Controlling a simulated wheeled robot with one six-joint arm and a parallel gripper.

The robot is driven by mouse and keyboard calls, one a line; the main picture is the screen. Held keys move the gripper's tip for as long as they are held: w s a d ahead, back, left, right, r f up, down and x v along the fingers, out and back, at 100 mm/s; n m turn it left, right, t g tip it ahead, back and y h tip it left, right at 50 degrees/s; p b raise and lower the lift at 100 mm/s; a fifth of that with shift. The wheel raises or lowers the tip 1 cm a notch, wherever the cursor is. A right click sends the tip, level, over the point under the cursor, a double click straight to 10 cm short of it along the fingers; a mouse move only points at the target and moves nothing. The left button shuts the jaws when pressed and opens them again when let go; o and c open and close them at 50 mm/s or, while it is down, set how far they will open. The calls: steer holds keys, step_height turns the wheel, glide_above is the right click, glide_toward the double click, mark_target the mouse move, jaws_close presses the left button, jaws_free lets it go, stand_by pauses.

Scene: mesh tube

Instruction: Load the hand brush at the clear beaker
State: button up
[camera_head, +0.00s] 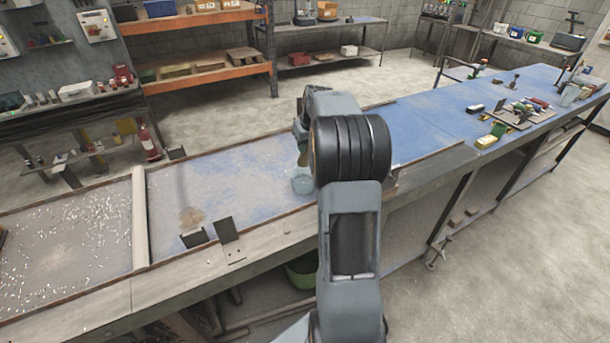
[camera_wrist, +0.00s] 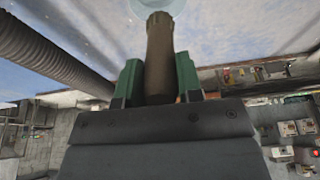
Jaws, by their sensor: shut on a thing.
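The hand brush (camera_wrist: 159,52) shows in the wrist view as a brown handle running up the middle. My gripper (camera_wrist: 158,76) is shut on it, with one green finger on each side. The clear beaker (camera_head: 303,181) stands on the blue bench, just left of my arm in the head view. Its pale rim (camera_wrist: 178,6) shows at the top edge of the wrist view. The brush's far end overlaps the beaker there; I cannot tell whether it is inside or above. My arm hides part of the beaker's surroundings in the head view.
The long blue bench (camera_head: 240,165) has a raised wooden edge. A dark upright bracket (camera_head: 228,229) stands near its front edge, left of my arm. A pale divider (camera_head: 139,215) crosses farther left. Tools and a green-yellow box (camera_head: 491,135) lie far right. Bench around the beaker looks clear.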

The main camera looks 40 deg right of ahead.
steer(key=shift+r, duration=0.1)
steer(key=shift+r+p, duration=1.5)
steer(key=shift+r, duration=0.5)
